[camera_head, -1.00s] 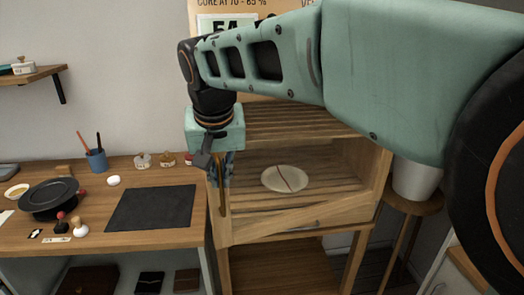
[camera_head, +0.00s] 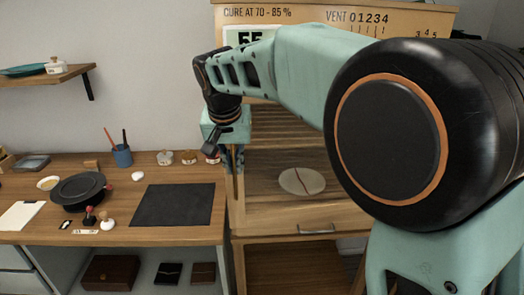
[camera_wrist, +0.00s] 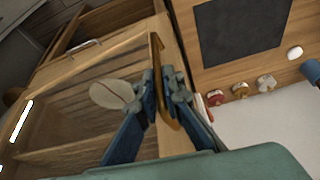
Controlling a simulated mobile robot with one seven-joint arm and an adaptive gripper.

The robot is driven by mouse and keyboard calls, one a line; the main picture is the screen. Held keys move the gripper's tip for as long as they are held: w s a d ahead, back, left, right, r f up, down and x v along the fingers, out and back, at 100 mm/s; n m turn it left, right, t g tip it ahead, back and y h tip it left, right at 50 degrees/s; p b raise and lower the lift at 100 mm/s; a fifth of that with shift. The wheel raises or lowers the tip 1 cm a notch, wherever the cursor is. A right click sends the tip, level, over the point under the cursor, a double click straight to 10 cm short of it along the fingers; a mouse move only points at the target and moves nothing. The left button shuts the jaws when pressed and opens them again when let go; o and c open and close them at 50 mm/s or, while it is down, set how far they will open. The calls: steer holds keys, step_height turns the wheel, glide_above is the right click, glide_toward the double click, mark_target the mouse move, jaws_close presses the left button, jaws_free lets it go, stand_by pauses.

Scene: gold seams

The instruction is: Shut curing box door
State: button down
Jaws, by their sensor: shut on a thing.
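The wooden curing box (camera_head: 350,216) stands right of the worktable, with slatted shelves and a pale round plate with a dark red seam (camera_head: 302,181) inside. My gripper (camera_head: 236,165) is at the box's left front edge, fingers pointing down. In the wrist view, my gripper (camera_wrist: 163,97) is closed around the handle.
The worktable (camera_head: 130,170) on the left holds a dark mat (camera_head: 173,204), a black round dish (camera_head: 78,188), a blue cup of brushes (camera_head: 122,156) and small jars. A drawer (camera_head: 316,229) is below the box opening.

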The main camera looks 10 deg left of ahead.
steer(key=shift+m, duration=0.7)
steer(key=w+p, duration=0.1)
steer(key=w, duration=0.1)
steer(key=w+a+p, duration=0.1)
steer(key=w, duration=0.1)
steer(key=w+a+p, duration=0.1)
steer(key=w+p, duration=0.1)
steer(key=shift+r, duration=0.35)
steer(key=c, duration=2.1)
jaws_free()
steer(key=shift+w+f+h, duration=0.15)
steer(key=shift+h, duration=0.15)
steer(key=shift+f, duration=0.1)
steer(key=v, duration=1.2)
